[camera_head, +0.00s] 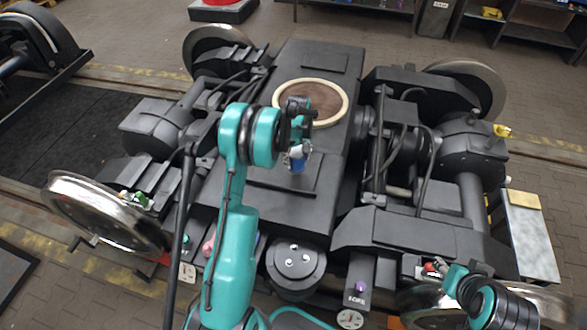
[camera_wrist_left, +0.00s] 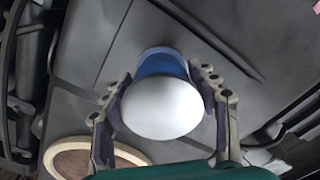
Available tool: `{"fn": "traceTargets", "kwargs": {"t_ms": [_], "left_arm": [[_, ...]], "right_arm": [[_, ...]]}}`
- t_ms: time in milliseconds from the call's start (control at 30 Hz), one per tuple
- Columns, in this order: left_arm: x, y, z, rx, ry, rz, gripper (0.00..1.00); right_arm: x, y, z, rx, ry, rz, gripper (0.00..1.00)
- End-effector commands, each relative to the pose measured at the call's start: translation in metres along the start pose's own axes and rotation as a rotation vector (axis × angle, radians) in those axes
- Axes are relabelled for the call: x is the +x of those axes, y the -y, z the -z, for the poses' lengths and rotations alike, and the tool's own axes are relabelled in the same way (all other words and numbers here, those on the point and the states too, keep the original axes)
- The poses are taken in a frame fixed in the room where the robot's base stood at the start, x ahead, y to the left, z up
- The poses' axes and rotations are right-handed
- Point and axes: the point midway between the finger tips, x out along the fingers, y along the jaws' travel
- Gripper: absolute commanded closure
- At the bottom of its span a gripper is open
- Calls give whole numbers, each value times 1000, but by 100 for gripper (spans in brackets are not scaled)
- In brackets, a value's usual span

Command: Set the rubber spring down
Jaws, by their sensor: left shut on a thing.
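The rubber spring appears as a blue piece with a rounded white end (camera_wrist_left: 162,105), between the fingers of my left gripper (camera_wrist_left: 165,98) in the left wrist view. In the head view it is small and blue (camera_head: 297,163), under my left gripper (camera_head: 299,146), over the dark central frame of the bogie (camera_head: 262,178). The left gripper is shut on it. The wrist view looks along the piece, so I cannot tell whether its far end touches the frame. My right arm shows at the lower right; its gripper (camera_head: 438,269) is small and partly hidden, beside something red.
A round brown plate with a beige rim (camera_head: 311,101) lies on the frame behind the left gripper; it also shows in the wrist view (camera_wrist_left: 84,160). Wheels, motors and cables crowd both sides. A grey side table (camera_head: 530,240) stands at right. The frame's flat top has free room.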

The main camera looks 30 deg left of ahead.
Motion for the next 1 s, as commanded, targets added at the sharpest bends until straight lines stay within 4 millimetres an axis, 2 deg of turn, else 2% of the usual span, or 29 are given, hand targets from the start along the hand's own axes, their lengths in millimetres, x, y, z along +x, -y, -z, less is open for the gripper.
{"fn": "traceTargets", "kwargs": {"t_ms": [100,267,500,867,900,967,1000], "left_arm": [[8,6,11,1,0,0,86],[15,8,15,1,0,0,86],[49,8,14,2,0,0,86],[52,8,14,2,0,0,86],[53,8,14,2,0,0,38],[52,8,14,2,0,0,22],[52,8,14,2,0,0,20]], "right_arm": [[4,0,-3,0,0,0,60],[7,0,-5,0,0,0,60],[20,0,-14,0,0,0,60],[21,0,-15,0,0,0,60],[22,0,-15,0,0,0,60],[21,0,-15,0,0,0,60],[21,0,-15,0,0,0,60]]}}
